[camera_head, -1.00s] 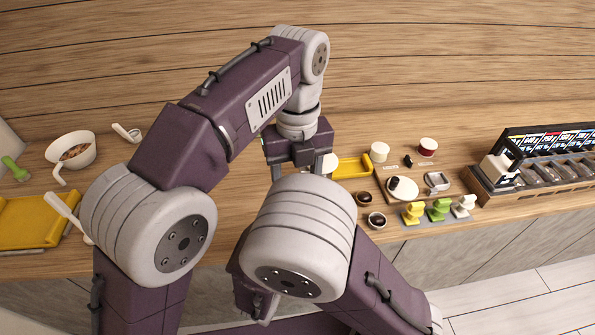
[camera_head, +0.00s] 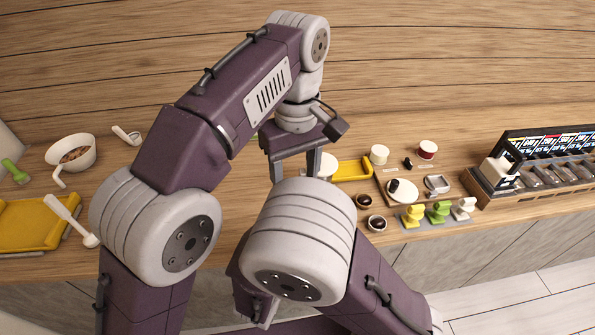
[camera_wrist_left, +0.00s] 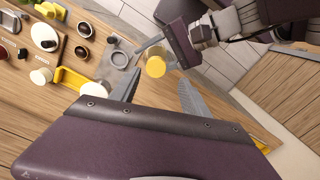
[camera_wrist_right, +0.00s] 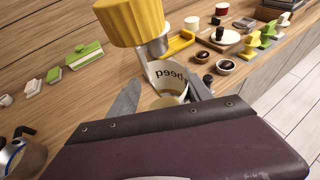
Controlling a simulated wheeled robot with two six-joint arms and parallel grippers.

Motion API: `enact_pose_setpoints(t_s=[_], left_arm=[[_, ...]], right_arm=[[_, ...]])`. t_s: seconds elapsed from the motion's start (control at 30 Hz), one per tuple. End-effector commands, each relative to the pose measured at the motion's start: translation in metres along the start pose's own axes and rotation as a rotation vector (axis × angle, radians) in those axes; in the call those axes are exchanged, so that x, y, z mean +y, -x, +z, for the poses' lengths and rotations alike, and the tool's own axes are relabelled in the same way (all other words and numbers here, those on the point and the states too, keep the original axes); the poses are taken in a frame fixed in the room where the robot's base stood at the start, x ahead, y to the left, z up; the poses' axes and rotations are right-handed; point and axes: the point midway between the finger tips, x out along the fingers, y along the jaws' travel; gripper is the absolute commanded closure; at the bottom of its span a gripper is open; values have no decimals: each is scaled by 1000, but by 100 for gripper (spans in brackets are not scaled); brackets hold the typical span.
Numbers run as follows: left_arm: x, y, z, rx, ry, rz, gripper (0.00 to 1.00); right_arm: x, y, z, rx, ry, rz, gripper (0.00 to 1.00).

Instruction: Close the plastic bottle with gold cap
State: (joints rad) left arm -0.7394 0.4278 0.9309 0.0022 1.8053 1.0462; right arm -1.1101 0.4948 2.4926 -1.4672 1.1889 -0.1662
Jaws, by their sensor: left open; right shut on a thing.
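The gold-yellow cap shows as a round disc (camera_wrist_left: 155,67) in the left wrist view, just beyond my open left fingertips. In the right wrist view the ribbed cap (camera_wrist_right: 130,20) looms large at the top, with a grey neck below it. My left gripper (camera_head: 295,172) points down in the head view, also in the left wrist view (camera_wrist_left: 157,92), and is empty. My right gripper is hidden behind my arms in the head view.
A yellow tray (camera_head: 354,169) and small dark-filled bowls (camera_head: 377,222) lie right of my left gripper. Yellow, green and white stamps (camera_head: 438,211) stand near the front edge. A white bowl (camera_head: 71,153) is at the left. A rack (camera_head: 545,165) is at the right.

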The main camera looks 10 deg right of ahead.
Motion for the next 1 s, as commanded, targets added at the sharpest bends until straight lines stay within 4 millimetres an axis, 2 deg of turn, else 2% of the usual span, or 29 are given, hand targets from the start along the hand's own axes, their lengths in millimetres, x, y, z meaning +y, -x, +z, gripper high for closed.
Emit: enact_pose_setpoints(t_s=[0.1, 0.27, 0.67, 0.77, 1.0], left_arm=[[1, 2, -1, 2, 256, 4, 46], [3, 5, -2, 4, 440, 11, 46], [6, 3, -4, 4, 433, 14, 46], [6, -7, -4, 4, 432, 11, 46], [6, -47, -4, 4, 432, 11, 46]], right_arm=[[0, 0, 0, 0, 0, 0, 100], [0, 0, 0, 0, 0, 0, 100], [0, 0, 0, 0, 0, 0, 100], [0, 0, 0, 0, 0, 0, 100], [0, 0, 0, 0, 0, 0, 100]])
